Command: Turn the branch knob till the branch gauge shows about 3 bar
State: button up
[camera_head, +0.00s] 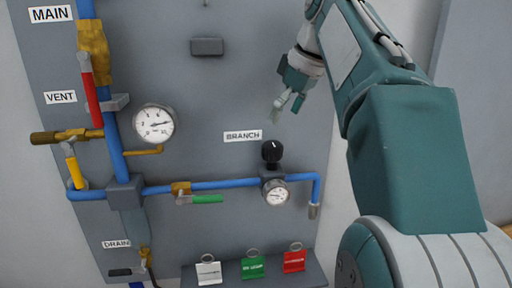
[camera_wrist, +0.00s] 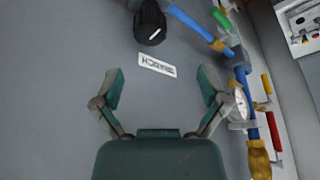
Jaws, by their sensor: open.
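The black branch knob (camera_head: 271,151) with a white pointer line sits on the grey panel, right of the BRANCH label (camera_head: 243,135). In the wrist view the knob (camera_wrist: 150,26) is at the top, beyond my fingertips. The branch gauge (camera_head: 275,193) is a small round dial just below the knob; its reading is too small to tell. My gripper (camera_head: 287,105) is above and slightly right of the knob, apart from it. In the wrist view my gripper (camera_wrist: 162,84) is open, with nothing between its fingers.
A larger gauge (camera_head: 153,123) stands at the left. A blue pipe (camera_head: 225,184) with a green lever (camera_head: 207,199) runs below the BRANCH label. A red lever (camera_head: 90,98) is on the main pipe. Hanging tags, including a green one (camera_head: 252,267), are at the bottom.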

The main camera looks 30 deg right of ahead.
aim_at(274, 143)
jog(key=shift+n, duration=0.3)
jog(key=x, duration=0.6)
jog(key=d+x, duration=0.1)
jog(key=x, duration=0.2)
jog(key=shift+w+f, duration=0.2)
jog(key=shift+w, duration=0.2)
jog(key=c, duration=1.1)
